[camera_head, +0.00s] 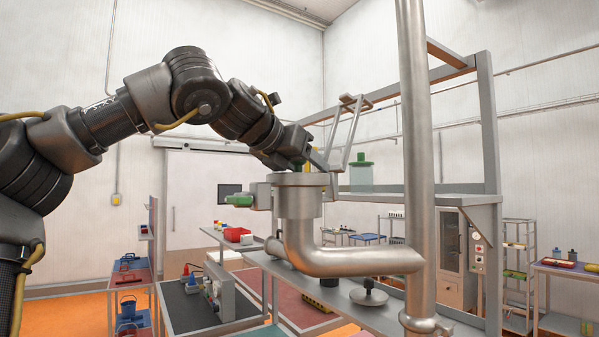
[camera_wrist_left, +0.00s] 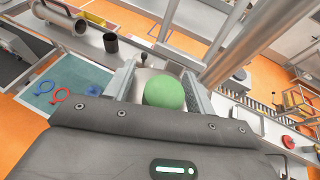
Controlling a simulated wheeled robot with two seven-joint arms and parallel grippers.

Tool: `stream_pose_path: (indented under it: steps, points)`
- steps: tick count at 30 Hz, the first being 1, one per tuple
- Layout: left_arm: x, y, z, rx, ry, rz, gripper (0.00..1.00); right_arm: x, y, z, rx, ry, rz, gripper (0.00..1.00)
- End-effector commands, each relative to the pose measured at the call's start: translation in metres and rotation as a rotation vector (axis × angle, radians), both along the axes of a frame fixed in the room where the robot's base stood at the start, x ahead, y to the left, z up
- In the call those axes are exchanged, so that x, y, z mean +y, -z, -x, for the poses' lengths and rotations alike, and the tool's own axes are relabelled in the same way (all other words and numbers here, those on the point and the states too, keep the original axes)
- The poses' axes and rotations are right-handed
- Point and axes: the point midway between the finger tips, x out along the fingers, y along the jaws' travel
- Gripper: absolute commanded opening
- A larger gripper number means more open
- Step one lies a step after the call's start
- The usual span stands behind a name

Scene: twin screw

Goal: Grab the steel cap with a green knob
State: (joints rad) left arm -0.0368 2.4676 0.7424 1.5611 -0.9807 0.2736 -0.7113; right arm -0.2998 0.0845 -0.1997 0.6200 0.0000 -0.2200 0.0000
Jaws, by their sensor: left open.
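My left gripper (camera_head: 312,162) is just above the flanged top of an upright steel pipe elbow (camera_head: 298,200) in the head view. In the left wrist view, the round green knob (camera_wrist_left: 164,92) lies between the two pale fingers of the open gripper (camera_wrist_left: 160,84). A pale metal surface shows just behind the knob, but the gripper body and knob hide most of the cap. Whether the fingers touch the knob cannot be told. In the head view the wrist largely hides the knob. My right gripper is in neither view.
A tall steel pipe (camera_head: 414,150) stands close to the right of my left gripper. A green-lidded jar (camera_head: 361,178) stands on the shelf behind. A dark-knobbed steel disc (camera_head: 368,296) lies on the bench below. A teal mat (camera_wrist_left: 78,80) with rings is left in the wrist view.

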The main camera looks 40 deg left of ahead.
Motion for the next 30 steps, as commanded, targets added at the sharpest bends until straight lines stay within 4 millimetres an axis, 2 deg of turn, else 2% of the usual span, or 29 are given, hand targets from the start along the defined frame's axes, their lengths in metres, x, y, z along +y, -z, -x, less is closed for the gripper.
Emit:
stream_pose_path:
  steps: [2,15,25,30]
  points:
    - [0.0,0.001,0.0,0.001,-0.001,0.0,0.55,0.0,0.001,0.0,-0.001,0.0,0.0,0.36]
    - [0.0,0.001,0.0,0.001,-0.001,0.0,0.0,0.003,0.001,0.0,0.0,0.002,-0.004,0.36]
    - [0.0,-0.002,0.001,-0.001,-0.002,-0.001,0.0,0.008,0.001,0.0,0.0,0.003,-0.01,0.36]
    - [0.003,-0.014,0.003,-0.003,-0.008,-0.001,0.0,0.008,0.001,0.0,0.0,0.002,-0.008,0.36]
